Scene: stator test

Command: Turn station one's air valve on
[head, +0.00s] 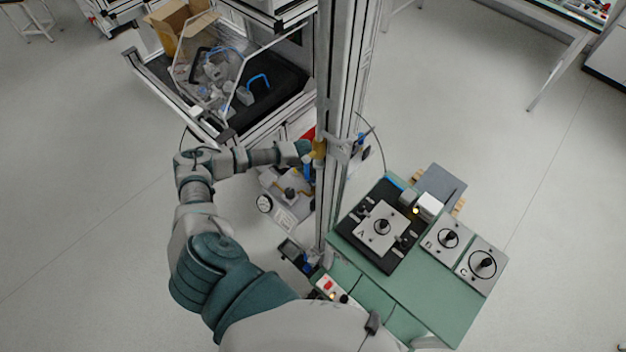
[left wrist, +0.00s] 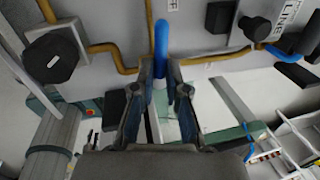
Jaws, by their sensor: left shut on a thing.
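The air valve's blue handle (left wrist: 161,38) stands on a yellow pipe in the left wrist view, on a light grey panel (left wrist: 100,20). My left gripper (left wrist: 160,75) is shut on the lower part of this blue handle, with its two dark fingers on either side. In the head view my left gripper (head: 304,150) reaches right to the tall aluminium post, and it partly hides the valve there. My right gripper is in neither view.
A green table (head: 415,285) with plates marked A, B and C stands at the right. A framed bay (head: 270,105) with a clear guard is at the upper left. In the wrist view a black knob (left wrist: 52,58) is near the handle.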

